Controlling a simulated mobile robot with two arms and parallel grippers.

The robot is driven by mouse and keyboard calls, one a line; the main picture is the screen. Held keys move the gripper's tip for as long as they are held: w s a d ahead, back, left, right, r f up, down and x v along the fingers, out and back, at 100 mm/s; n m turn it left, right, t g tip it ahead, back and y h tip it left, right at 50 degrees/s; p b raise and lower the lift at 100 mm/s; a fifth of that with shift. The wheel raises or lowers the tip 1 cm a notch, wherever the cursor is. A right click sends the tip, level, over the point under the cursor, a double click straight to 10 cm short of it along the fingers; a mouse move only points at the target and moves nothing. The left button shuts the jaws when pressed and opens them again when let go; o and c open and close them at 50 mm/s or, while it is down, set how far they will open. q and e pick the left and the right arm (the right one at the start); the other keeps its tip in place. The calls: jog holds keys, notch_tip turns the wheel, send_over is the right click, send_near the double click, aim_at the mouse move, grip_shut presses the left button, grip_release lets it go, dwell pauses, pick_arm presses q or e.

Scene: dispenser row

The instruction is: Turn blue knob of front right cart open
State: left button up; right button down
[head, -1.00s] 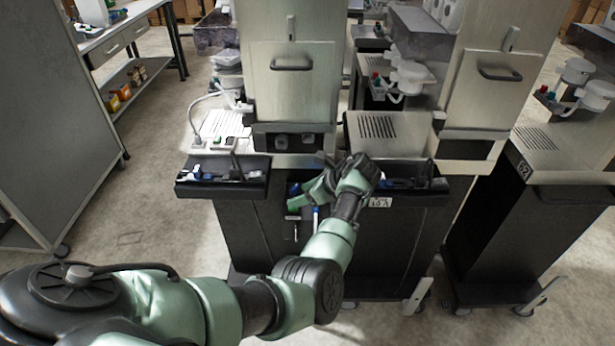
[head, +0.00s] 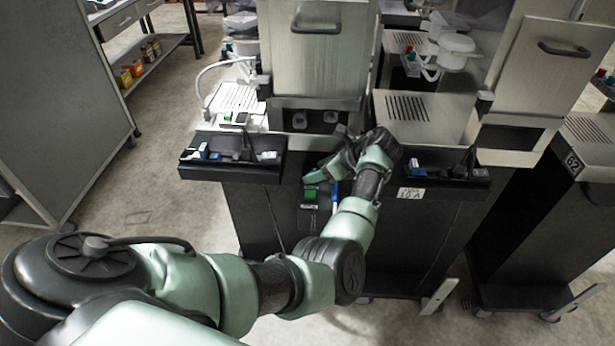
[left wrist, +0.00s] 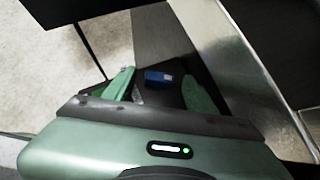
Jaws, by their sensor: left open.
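My left gripper (head: 326,173) is in front of the dark cart front in the middle of the head view, with its fingers apart. A blue knob (head: 335,190), seen as a narrow upright blue piece, shows just below the gripper, beside a green piece (head: 311,194). In the left wrist view a blue block (left wrist: 158,77) sits between the two green fingers of my gripper (left wrist: 160,90). I cannot tell if the fingers touch it. The cart (head: 265,215) is black below with steel panels above. My right gripper is not in view.
A black tray with small items (head: 232,170) juts out left of my gripper, and another tray (head: 448,185) juts out to the right. Cart 62 (head: 530,225) stands further right. A grey cabinet (head: 65,110) is at the left. The floor between is clear.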

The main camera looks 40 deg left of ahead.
pick_arm(q)
jog(key=shift+a+f, duration=0.2)
jog(key=shift+f, duration=0.25)
jog(key=shift+a+b, duration=0.25)
jog(key=shift+b, duration=0.1)
jog(key=shift+d, duration=0.1)
grip_shut()
jog(key=shift+w+r+n+p, duration=0.15)
jog(key=shift+r+n+p, duration=0.25)
jog(key=shift+p, duration=0.65)
jog(key=shift+f+n+g+p, duration=0.15)
jog(key=shift+n+g+p, duration=0.15)
jog(key=shift+g+p, duration=0.1)
jog(key=shift+f, duration=0.15)
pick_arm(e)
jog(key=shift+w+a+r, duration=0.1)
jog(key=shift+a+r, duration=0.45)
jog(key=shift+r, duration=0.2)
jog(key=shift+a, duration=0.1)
pick_arm(q)
grip_release()
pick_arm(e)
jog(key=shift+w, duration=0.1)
